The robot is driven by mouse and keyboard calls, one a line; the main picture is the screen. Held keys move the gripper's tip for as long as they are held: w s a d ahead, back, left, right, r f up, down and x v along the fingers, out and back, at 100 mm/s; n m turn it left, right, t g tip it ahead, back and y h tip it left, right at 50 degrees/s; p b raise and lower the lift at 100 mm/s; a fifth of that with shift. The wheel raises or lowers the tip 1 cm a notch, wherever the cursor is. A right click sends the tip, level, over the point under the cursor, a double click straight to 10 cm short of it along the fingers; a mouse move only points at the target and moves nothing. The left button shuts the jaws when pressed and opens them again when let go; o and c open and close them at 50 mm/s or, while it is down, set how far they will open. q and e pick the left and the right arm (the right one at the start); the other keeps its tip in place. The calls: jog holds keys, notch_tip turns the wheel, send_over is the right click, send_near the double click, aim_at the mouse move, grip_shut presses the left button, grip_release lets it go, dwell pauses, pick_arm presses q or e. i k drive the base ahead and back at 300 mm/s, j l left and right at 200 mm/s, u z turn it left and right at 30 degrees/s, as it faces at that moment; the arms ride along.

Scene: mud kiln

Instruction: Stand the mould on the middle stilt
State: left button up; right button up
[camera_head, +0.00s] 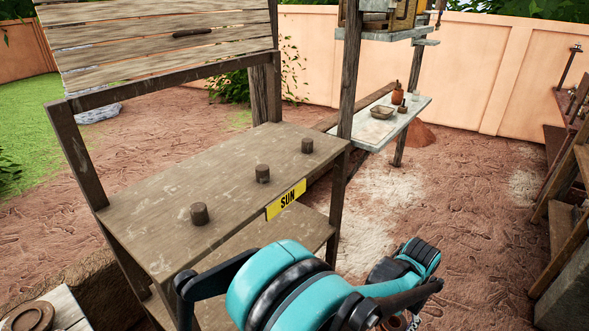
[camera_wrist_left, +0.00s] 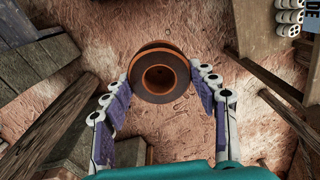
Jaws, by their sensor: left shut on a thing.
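Three short round stilts stand in a row on the wooden shelf (camera_head: 150,228) with the yellow SUN sign. The middle stilt (camera_head: 262,173) is bare on top, with a near stilt (camera_head: 199,214) and a far stilt (camera_head: 307,146) on either side. My left gripper (camera_wrist_left: 160,84) is shut on the mould (camera_wrist_left: 160,96), a round dark and orange-brown piece with a hole in its centre. The mould hangs over the earth ground in the left wrist view. In the head view my left arm crosses the bottom, to the right of the shelf, and hides most of the gripper. My right gripper is not in view.
A slatted panel (camera_head: 165,35) rises behind the shelf. A wooden post (camera_head: 349,80) stands at its far end, beside a pale side table (camera_head: 385,122) with small pots. A lower shelf (camera_head: 285,240) lies under the SUN sign. Wooden steps (camera_head: 565,190) stand at the right.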

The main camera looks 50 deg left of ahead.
aim_at(261, 169)
jog(key=i+u, duration=0.3)
jog(key=u, duration=0.15)
jog(key=i+l+u, duration=0.15)
jog(key=u, duration=0.3)
jog(key=i+l+u, duration=0.4)
jog(key=k+j, duration=0.05)
jog(key=j, duration=0.05)
